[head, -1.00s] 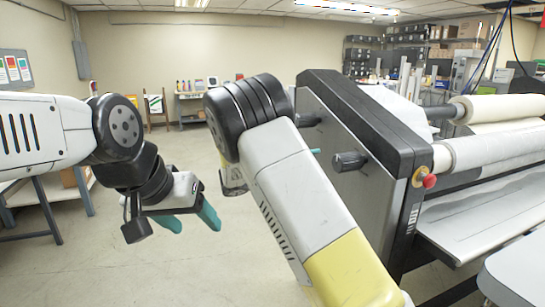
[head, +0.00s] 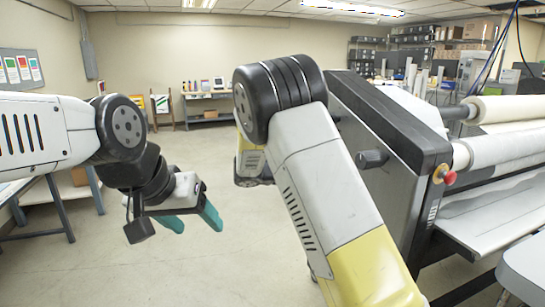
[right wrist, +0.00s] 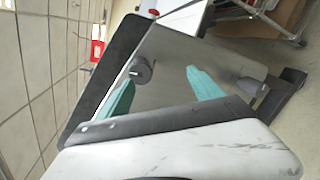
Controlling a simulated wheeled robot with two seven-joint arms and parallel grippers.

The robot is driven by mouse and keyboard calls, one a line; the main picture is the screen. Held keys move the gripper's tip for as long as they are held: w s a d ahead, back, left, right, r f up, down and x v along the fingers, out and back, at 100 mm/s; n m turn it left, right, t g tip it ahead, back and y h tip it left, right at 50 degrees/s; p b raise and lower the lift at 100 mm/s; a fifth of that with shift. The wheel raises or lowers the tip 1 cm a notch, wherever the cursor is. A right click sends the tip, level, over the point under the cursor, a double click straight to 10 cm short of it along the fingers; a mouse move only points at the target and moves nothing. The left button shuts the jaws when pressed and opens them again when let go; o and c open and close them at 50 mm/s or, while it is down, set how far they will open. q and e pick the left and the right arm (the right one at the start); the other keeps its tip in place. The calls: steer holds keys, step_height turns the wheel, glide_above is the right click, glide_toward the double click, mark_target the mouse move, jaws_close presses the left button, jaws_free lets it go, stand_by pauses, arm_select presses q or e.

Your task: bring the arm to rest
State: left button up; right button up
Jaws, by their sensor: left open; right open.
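My left gripper (head: 192,220), with teal fingers, hangs over open floor at the left of the head view. Its fingers are apart and nothing is between them. My right arm rises through the middle of the head view, bent at a black joint; its gripper is hidden there. In the right wrist view my right gripper (right wrist: 160,90) shows two teal fingers well apart and empty. Behind them is the grey side panel of the laminator (right wrist: 180,55) with a black knob (right wrist: 140,70). I cannot tell how far the fingers are from the panel.
The laminator (head: 385,150) stands close at the right, beside my right arm, with white rolls (head: 500,150) and a red button (head: 449,178). A table (head: 45,195) is at the left. A small bench (head: 205,95) and shelves (head: 430,45) are far back. The middle floor is clear.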

steer(key=s+d+f+m+g+y, duration=0.1)
steer(key=s+d+m+g+y, duration=0.2)
steer(key=s, duration=0.4)
steer(key=s+d+f+m+y, duration=0.1)
steer(key=s+d+f+y, duration=0.15)
steer(key=s+y, duration=0.35)
steer(key=s+a+r+m+t+y, duration=0.2)
steer(key=s+a+r+y, duration=0.1)
steer(key=s, duration=0.4)
steer(key=s+a+r+m+t+y, duration=0.2)
steer(key=s+a+r+t+y, duration=0.1)
steer(key=s, duration=0.5)
steer(key=a+r+y, duration=0.1)
steer(key=y, duration=0.1)
steer(key=shift+s+a+r+m+y, duration=0.15)
steer(key=shift+s+a+m+y, duration=0.05)
steer(key=shift+a+m+y, duration=0.15)
steer(key=shift+w, duration=0.1)
